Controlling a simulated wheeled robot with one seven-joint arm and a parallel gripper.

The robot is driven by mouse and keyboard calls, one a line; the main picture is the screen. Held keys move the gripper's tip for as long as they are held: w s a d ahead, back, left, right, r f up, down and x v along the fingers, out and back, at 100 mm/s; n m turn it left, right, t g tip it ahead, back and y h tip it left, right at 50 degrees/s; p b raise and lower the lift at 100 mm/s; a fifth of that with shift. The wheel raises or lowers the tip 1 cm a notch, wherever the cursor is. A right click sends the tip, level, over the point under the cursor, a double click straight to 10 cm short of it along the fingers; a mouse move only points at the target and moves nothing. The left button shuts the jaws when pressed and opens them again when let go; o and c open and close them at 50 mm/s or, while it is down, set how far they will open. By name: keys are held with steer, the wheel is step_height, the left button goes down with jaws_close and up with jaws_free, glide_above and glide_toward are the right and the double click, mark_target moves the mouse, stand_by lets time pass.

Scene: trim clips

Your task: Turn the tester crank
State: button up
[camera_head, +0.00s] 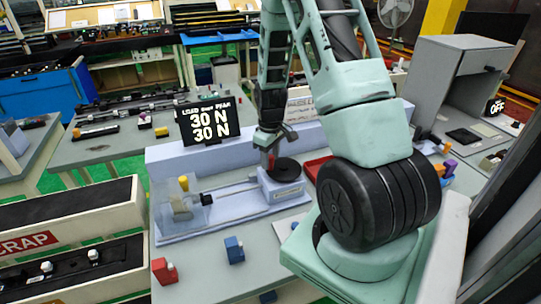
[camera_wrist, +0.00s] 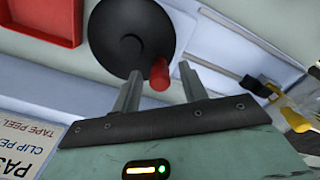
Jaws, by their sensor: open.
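The tester crank is a black disc (camera_head: 285,170) with a red handle (camera_head: 271,162), mounted on a grey block at the right end of the tester (camera_head: 225,203). In the wrist view the disc (camera_wrist: 130,38) fills the upper middle, and the red handle (camera_wrist: 159,75) stands near its rim. My gripper (camera_wrist: 161,82) is open, with one finger on each side of the handle and a visible gap to both. In the head view my gripper (camera_head: 271,150) is over the crank and partly hides it. I cannot tell whether the fingertips touch the disc.
A display (camera_head: 208,121) behind the tester reads 30 N twice. A clear guard with a yellow-topped clamp (camera_head: 184,184) stands at the tester's left end. A red tray (camera_head: 318,167) lies right of the crank. Red (camera_head: 164,270) and blue (camera_head: 234,250) blocks sit in front.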

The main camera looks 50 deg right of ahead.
jaws_close()
steer(key=shift+d+m, duration=0.1)
steer(key=shift+m, duration=0.2)
steer(key=m, duration=0.1)
steer(key=w+d+m+b, duration=0.1)
steer(key=m, duration=0.2)
steer(key=d+m, duration=0.1)
steer(key=m, duration=0.2)
steer(key=shift+w+d+m+b, duration=0.25)
steer(key=shift+d+m+b, duration=0.1)
steer(key=shift+m, duration=0.05)
steer(key=m, duration=0.1)
steer(key=d+m, duration=0.1)
steer(key=m, duration=0.1)
steer(key=shift+d+m, duration=0.15)
steer(key=shift+m, duration=0.15)
steer(key=shift+s+d+m, duration=0.15)
steer(key=shift+d+m, duration=0.2)
steer(key=shift+m, duration=0.6)
steer(key=shift+s+d+m, duration=0.15)
steer(key=shift+d+m, duration=0.2)
steer(key=shift+m, duration=0.6)
